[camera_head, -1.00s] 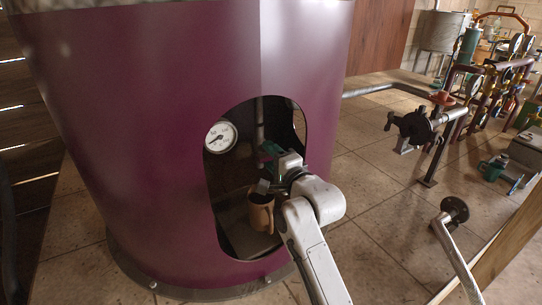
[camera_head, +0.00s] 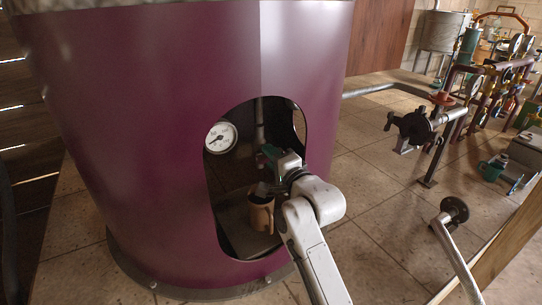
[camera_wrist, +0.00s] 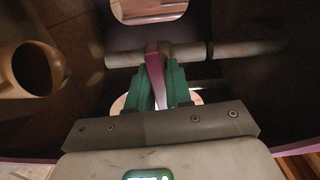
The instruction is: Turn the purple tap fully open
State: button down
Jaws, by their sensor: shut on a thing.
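The purple tap shows in the wrist view as a flat purple lever (camera_wrist: 154,75) on a pale horizontal pipe (camera_wrist: 222,51). My gripper (camera_wrist: 159,84) has its green fingers closed on both sides of the lever. The lever runs from the pipe down between the fingers, and its lower part is partly hidden by them. In the head view my gripper (camera_head: 269,160) reaches through the oval opening in the large purple vessel (camera_head: 150,130). The tap itself cannot be made out there behind my gripper.
A tan mug (camera_head: 261,214) stands below my gripper inside the vessel and also shows in the wrist view (camera_wrist: 30,68). A white dial gauge (camera_head: 221,137) is left of my gripper. A black valve (camera_head: 413,127) stands outside, right.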

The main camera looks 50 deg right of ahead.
jog(key=n, duration=0.4)
jog(key=shift+p, duration=0.3)
jog(key=n, duration=0.4)
jog(key=shift+f+n, duration=0.1)
jog(key=shift+n, duration=0.2)
jog(key=n, duration=0.4)
jog(key=shift+n, duration=0.3)
jog(key=shift+n+b, duration=0.3)
jog(key=shift+n, duration=1.8)
jog(key=c, duration=1.1)
grip_release()
jog(key=b+v, duration=0.1)
jog(key=v, duration=0.9)
jog(key=shift+s+a, duration=0.1)
jog(key=shift+s, duration=0.3)
